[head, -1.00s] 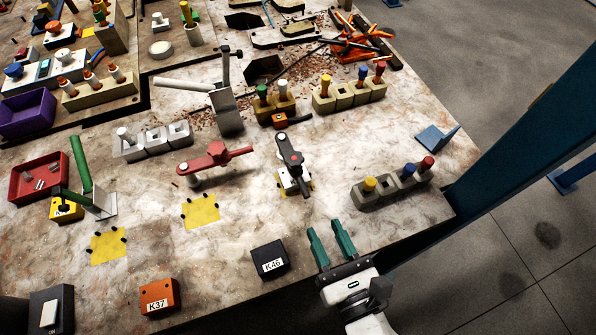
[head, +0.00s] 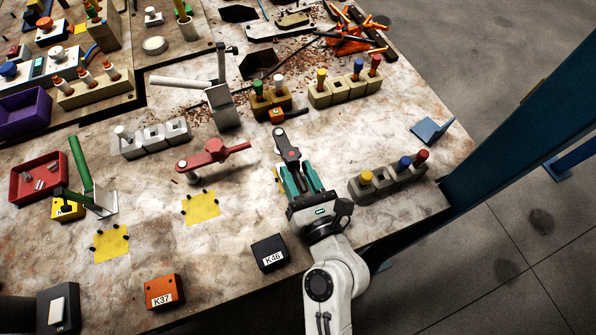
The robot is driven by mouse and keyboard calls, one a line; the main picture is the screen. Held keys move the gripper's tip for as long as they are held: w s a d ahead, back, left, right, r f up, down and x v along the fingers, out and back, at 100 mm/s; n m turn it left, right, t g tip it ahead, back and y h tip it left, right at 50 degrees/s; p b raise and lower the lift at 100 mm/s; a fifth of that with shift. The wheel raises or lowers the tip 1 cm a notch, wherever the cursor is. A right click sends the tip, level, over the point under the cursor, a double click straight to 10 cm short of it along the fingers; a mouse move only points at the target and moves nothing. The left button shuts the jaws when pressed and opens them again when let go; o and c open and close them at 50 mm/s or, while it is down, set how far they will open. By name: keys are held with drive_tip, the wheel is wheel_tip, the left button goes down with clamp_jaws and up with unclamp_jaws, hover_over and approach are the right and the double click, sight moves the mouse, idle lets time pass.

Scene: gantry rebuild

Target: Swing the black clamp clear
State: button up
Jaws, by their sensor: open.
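The black clamp (head: 286,146) stands right of the middle of the table, a dark arm with a pale pivot cap near its far end. My gripper (head: 300,178) has teal fingers and is open, reaching in from the front edge. Its fingers are at the near end of the black clamp, one on each side as seen from here. They hide the clamp's lower part and most of its yellow patch. I cannot tell whether they touch it.
A red clamp (head: 214,153) lies to the left, above a yellow patch (head: 201,207). A grey block with coloured pegs (head: 388,184) stands close to the right of my gripper. A black K46 box (head: 270,252) is at the front left.

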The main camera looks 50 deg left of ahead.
drive_tip(key=shift+a, duration=0.1)
drive_tip(key=shift+c, duration=0.5)
clamp_jaws()
